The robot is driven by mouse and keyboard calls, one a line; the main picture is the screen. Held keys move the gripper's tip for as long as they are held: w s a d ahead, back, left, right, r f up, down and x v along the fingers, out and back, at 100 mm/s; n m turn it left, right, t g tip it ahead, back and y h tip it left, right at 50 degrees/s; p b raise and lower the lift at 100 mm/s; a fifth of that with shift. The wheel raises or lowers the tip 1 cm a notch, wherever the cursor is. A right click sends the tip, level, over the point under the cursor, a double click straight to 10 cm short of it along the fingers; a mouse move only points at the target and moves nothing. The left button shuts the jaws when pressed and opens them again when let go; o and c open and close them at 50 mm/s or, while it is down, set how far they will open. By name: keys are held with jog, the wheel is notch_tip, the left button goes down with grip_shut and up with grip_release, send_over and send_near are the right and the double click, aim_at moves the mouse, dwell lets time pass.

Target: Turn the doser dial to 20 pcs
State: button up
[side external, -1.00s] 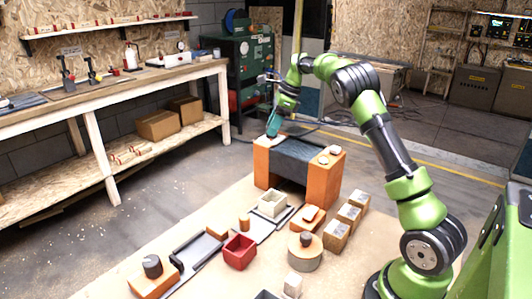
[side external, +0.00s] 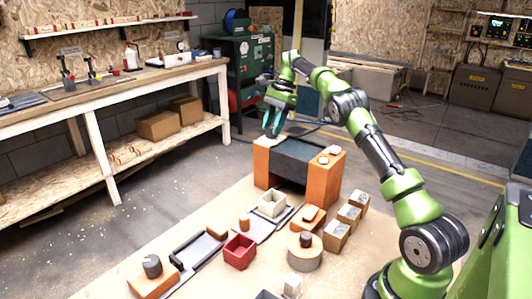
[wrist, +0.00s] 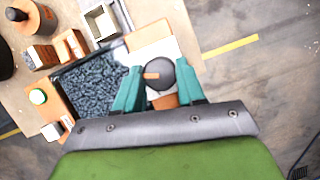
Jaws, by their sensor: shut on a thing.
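The doser is an orange stand with a dark middle (side external: 293,160) in the side view. In the wrist view, its dark granular fill (wrist: 92,85) lies left of my gripper. The doser dial (wrist: 163,72) is a dark round knob with an orange pointer mark, on a white plate (wrist: 150,45). The pointer points left in the wrist view. My gripper (wrist: 158,76) has its teal fingers shut on the dial, one on each side. In the side view my gripper (side external: 273,133) is at the doser's far left top and hides the dial. The scale marks are not readable.
A workbench (side external: 110,85) stands at the left.

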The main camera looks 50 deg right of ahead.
jog(key=shift+n, duration=0.5)
jog(key=o, duration=1)
jog(key=shift+o, duration=0.2)
